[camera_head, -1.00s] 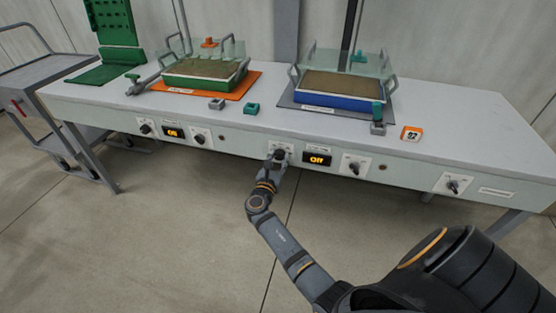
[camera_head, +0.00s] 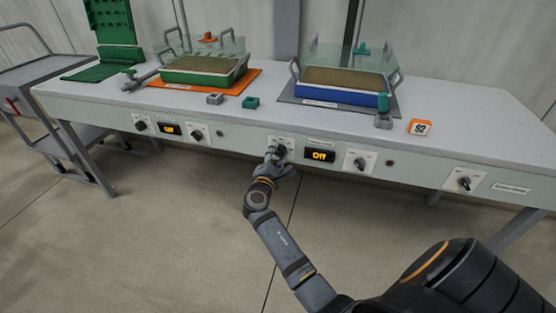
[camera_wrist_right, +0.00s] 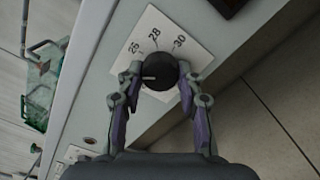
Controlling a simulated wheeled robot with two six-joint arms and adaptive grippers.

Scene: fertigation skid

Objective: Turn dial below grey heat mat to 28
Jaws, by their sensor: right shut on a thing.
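The grey heat mat (camera_head: 290,96) lies under a blue-rimmed tray (camera_head: 340,98) on the bench. The dial's white pointer line faces left in the right wrist view, off the 28 mark. My right gripper (camera_head: 277,153) is shut on this dial, one finger on each side; it also shows in the right wrist view (camera_wrist_right: 158,80). The display (camera_head: 319,155) beside the dial reads Off. My left gripper is not in view.
Another knob (camera_head: 360,162) is right of the display, and one more (camera_head: 464,183) is farther right. An orange mat (camera_head: 235,88) with a green tray is at left. A cart (camera_head: 45,75) stands left of the bench. The floor in front is open.

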